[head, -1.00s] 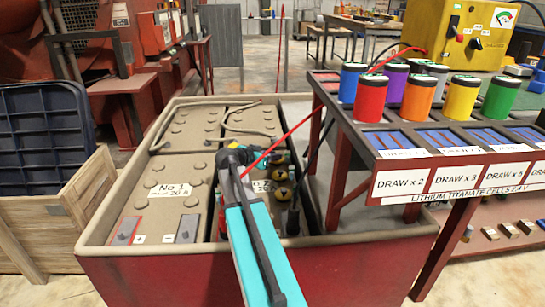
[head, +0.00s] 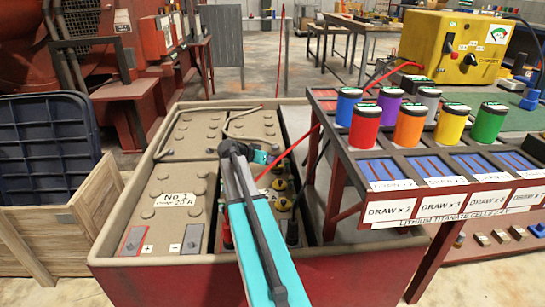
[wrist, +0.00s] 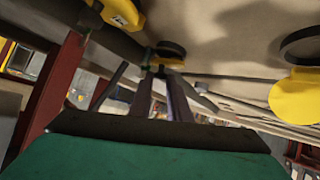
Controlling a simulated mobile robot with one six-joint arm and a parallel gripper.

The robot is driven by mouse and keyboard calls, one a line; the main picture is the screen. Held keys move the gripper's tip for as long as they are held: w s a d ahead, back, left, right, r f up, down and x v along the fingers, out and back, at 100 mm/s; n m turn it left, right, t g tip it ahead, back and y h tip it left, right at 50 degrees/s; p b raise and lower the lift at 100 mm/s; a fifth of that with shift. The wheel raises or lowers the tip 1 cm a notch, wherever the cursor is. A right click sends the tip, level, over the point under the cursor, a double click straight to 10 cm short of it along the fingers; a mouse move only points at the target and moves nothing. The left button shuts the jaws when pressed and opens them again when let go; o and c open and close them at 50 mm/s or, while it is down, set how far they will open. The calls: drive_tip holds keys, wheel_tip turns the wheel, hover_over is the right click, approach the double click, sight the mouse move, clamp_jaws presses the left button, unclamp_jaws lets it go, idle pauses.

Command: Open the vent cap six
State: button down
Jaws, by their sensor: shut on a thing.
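Yellow vent caps (head: 281,204) sit on the right-hand battery cell in the red-sided case, seen in the head view. No cap numbers are readable. My gripper (head: 262,158) is low over the far part of that cell, and the arm hides much of the cell's left side. In the wrist view, my gripper (wrist: 164,76) has its two fingers close together on a small dark-rimmed yellow vent cap (wrist: 172,60). Whether that cap is turned or lifted cannot be told. Another yellow cap (wrist: 298,97) stands at the right, and one (wrist: 120,13) at the upper left.
A rack (head: 395,150) of coloured cylinders overhangs the case's right side, close to my arm. A red cable (head: 292,150) and a dark cable run between the rack and cell. Tan cells (head: 175,180) with grey cables lie to the left.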

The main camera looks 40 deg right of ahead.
sight(272, 165)
drive_tip(key=shift+w+d+r+n+g+y+p, duration=0.8)
drive_tip(key=shift+w+r+g+y+p, duration=0.25)
drive_tip(key=shift+p, duration=3.05)
drive_tip(key=g+y+p, duration=0.1)
drive_tip(key=p, duration=0.2)
drive_tip(key=shift+w+d+n, duration=0.3)
drive_tip(key=shift+w+d, duration=0.05)
drive_tip(key=shift+w, duration=0.05)
drive_tip(key=shift+y+p, duration=0.25)
drive_tip(key=shift+p, duration=0.15)
drive_tip(key=shift+w+f, duration=0.1)
drive_tip(key=c, duration=1.7)
unclamp_jaws()
drive_tip(key=p+v, duration=0.1)
drive_tip(key=v, duration=0.5)
drive_tip(key=p+v, duration=0.1)
drive_tip(key=v, duration=0.6)
drive_tip(key=shift+w+r, duration=0.3)
